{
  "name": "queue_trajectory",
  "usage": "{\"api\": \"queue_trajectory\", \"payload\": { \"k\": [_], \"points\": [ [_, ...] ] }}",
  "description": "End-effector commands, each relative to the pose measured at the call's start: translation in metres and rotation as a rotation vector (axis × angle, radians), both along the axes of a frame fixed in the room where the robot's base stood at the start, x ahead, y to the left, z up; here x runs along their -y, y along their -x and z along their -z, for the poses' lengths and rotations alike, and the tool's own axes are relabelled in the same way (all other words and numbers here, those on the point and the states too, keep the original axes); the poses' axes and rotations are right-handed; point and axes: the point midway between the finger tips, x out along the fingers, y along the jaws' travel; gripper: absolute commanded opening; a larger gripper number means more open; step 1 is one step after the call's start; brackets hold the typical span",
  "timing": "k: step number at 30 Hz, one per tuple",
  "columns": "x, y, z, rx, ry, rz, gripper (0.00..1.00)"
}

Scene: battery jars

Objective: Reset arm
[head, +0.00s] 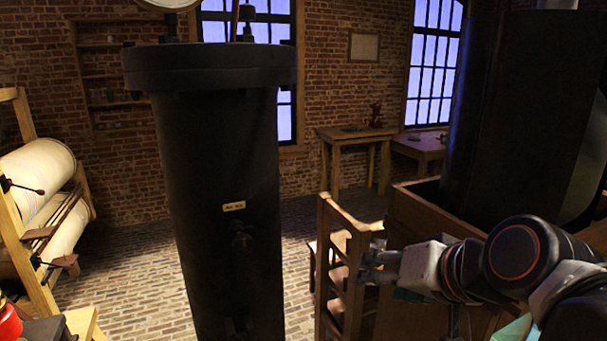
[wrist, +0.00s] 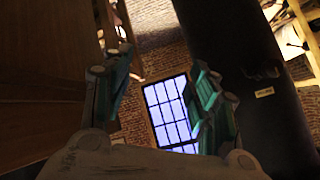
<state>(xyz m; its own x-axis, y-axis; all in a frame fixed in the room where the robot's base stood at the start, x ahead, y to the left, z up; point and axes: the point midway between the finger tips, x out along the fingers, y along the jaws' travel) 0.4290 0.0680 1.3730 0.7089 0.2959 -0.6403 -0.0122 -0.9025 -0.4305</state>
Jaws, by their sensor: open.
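My gripper (head: 372,262) is in the lower right of the head view, at the end of my arm, which reaches in from the right edge. It points left, in front of a wooden rack (head: 345,265). In the wrist view my gripper (wrist: 158,95) shows two teal-padded fingers spread apart with nothing between them. Beyond the gap are a lit window and brick wall. No battery jar can be made out for certain in either view.
A tall black cylinder (head: 222,200) stands left of my gripper; it also shows in the wrist view (wrist: 240,60). A large wooden box (head: 420,215) is behind my arm. A roller machine (head: 40,200) stands far left. Brick floor (head: 135,270) between them is clear.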

Motion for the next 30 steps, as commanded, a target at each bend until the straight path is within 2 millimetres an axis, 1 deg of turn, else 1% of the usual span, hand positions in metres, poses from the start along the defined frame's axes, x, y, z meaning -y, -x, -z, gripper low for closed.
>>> {"api": "queue_trajectory", "payload": {
  "k": [1, 2, 3, 5, 6, 8, 9, 12, 15, 18, 20, 30],
  "points": [
    [0.004, 0.006, 0.034, -0.013, 0.038, -0.008, 0.54],
    [0.007, 0.009, 0.048, -0.022, 0.063, -0.012, 0.54],
    [0.012, 0.013, 0.066, -0.034, 0.096, -0.017, 0.54],
    [0.019, 0.020, 0.094, -0.052, 0.147, -0.023, 0.54],
    [0.024, 0.025, 0.112, -0.064, 0.180, -0.029, 0.54],
    [0.031, 0.032, 0.138, -0.082, 0.229, -0.034, 0.54],
    [0.036, 0.036, 0.155, -0.093, 0.262, -0.037, 0.54],
    [0.049, 0.047, 0.191, -0.120, 0.334, -0.043, 0.54],
    [0.058, 0.055, 0.216, -0.141, 0.389, -0.047, 0.54],
    [0.065, 0.060, 0.230, -0.154, 0.424, -0.048, 0.54],
    [0.067, 0.062, 0.235, -0.160, 0.437, -0.049, 0.54],
    [0.069, 0.063, 0.235, -0.162, 0.445, -0.049, 0.54]
  ]
}}
